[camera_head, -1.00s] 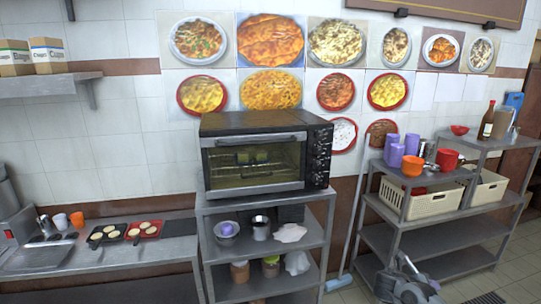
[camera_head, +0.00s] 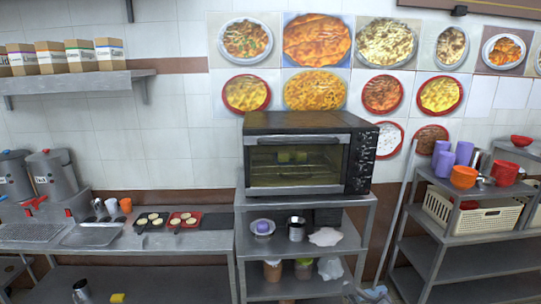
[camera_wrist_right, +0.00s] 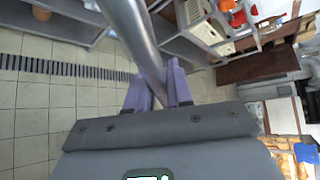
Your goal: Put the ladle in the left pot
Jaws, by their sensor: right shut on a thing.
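Two grey steel stockpots stand at the far left of the head view. The left pot (camera_head: 14,177) is cut off by the picture's edge, and the right pot (camera_head: 55,175) stands beside it. Both appear covered on top. In the right wrist view, my right gripper (camera_wrist_right: 160,95) has its purple fingers shut on a shiny metal rod, which looks like the handle of the ladle (camera_wrist_right: 136,38). The rod runs up and out of the picture, and its bowl is not visible. My left gripper shows in neither view, and the right one is outside the head view.
A steel counter (camera_head: 190,243) carries flat trays, cups and black and red pans (camera_head: 185,219). A toaster oven (camera_head: 308,153) stands on a shelf rack right of it. Boxes line a wall shelf (camera_head: 75,83) above. The wrist view shows tiled floor (camera_wrist_right: 60,97) below.

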